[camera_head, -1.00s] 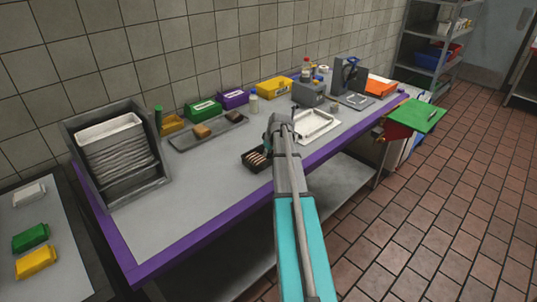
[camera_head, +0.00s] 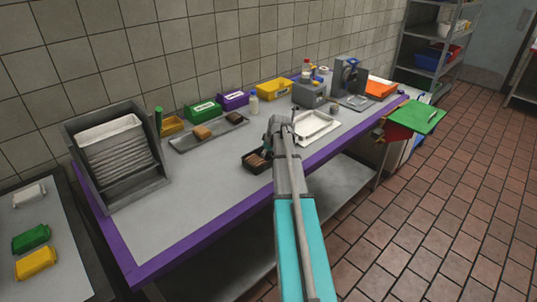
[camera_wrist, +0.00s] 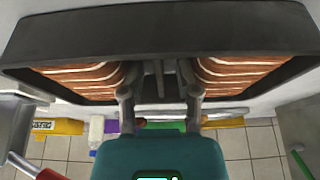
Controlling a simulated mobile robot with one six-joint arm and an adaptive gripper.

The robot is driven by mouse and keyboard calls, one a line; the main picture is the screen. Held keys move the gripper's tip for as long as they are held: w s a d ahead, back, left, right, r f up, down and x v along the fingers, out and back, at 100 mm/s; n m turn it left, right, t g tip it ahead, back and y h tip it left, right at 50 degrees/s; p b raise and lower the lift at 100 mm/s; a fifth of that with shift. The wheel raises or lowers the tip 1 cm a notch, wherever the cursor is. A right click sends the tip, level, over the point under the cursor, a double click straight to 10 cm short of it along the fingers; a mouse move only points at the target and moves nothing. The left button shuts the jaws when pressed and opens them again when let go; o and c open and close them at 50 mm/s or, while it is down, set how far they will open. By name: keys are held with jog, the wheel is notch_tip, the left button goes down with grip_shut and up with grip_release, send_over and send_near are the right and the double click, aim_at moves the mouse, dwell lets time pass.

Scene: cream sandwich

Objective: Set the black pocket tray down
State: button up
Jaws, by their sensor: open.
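The black pocket tray (camera_head: 249,167) appears to rest on the grey worktop near its purple front edge, with brown slices in it. In the wrist view the tray (camera_wrist: 160,30) spans the top of the picture close up, with striped brown slices on both sides of its middle. My gripper (camera_head: 267,146) is at the tray's right and far side in the head view. In the wrist view my gripper (camera_wrist: 160,92) is open, its two fingers apart and overlapping the tray's lower edge. Whether a finger touches the tray cannot be told.
A white tray (camera_head: 328,136) lies right of my gripper. A long grey tray (camera_head: 183,145) with brown pieces lies behind to the left. A slanted rack (camera_head: 72,150) stands at the left end. Yellow, purple and green boxes line the wall. The worktop's left front (camera_head: 170,220) is clear.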

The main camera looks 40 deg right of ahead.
jog(key=p+v, duration=1.1)
jog(key=v, duration=0.1)
dwell(0.5)
dwell(0.6)
jog(key=s+a+g, duration=0.2)
jog(key=a, duration=2.2)
jog(key=s+a+g, duration=0.1)
jog(key=s+a, duration=0.4)
jog(key=a, duration=0.4)
jog(key=s+a+f+m+g, duration=0.1)
jog(key=s+a, duration=0.4)
jog(key=a, duration=0.5)
jog(key=shift+s+f, duration=0.15)
jog(key=shift+s, duration=0.15)
